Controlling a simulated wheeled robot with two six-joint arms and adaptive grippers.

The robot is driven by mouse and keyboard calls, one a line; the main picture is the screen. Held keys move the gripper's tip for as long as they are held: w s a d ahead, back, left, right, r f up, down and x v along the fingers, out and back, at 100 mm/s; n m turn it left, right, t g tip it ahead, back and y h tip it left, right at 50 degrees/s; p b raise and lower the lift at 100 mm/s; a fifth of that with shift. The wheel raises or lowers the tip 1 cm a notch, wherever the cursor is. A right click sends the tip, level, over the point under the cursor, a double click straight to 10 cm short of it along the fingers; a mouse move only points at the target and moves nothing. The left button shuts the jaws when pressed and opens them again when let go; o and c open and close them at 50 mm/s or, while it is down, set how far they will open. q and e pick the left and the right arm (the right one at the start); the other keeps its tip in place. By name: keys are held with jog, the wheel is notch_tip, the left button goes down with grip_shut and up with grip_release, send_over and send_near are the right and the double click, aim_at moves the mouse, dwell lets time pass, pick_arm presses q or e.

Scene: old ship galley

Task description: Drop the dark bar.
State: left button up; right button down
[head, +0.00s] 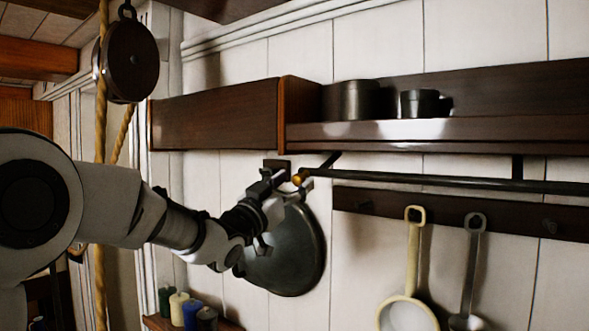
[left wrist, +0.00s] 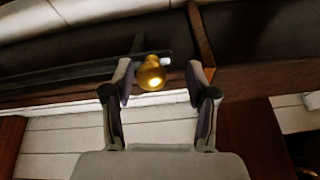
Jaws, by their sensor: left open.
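The dark bar (head: 430,182) runs level beneath the wall shelf, and its left end is at a round brass knob (head: 298,180). In the left wrist view the bar (left wrist: 75,72) comes in from the left, and the shiny knob (left wrist: 152,77) shows between my fingertips. My left gripper (head: 286,180) is at the bar's left end, with its fingers open on either side of the knob. The wrist view shows a gap between the knob and the right finger; I cannot tell whether the left finger touches it. My right gripper is not in view.
A shelf (head: 440,131) with dark pots (head: 352,100) is above the bar. A round dark pan (head: 290,255) hangs behind my left gripper. Ladles (head: 412,260) hang from a rail (head: 500,216) below the bar. A pulley (head: 130,60) and rope are at left.

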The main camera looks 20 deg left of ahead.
pick_arm(q)
jog(key=shift+w+d+r, duration=0.25)
jog(key=shift+w+r, duration=0.05)
jog(key=shift+d, duration=0.55)
jog(key=shift+a, duration=0.2)
grip_shut()
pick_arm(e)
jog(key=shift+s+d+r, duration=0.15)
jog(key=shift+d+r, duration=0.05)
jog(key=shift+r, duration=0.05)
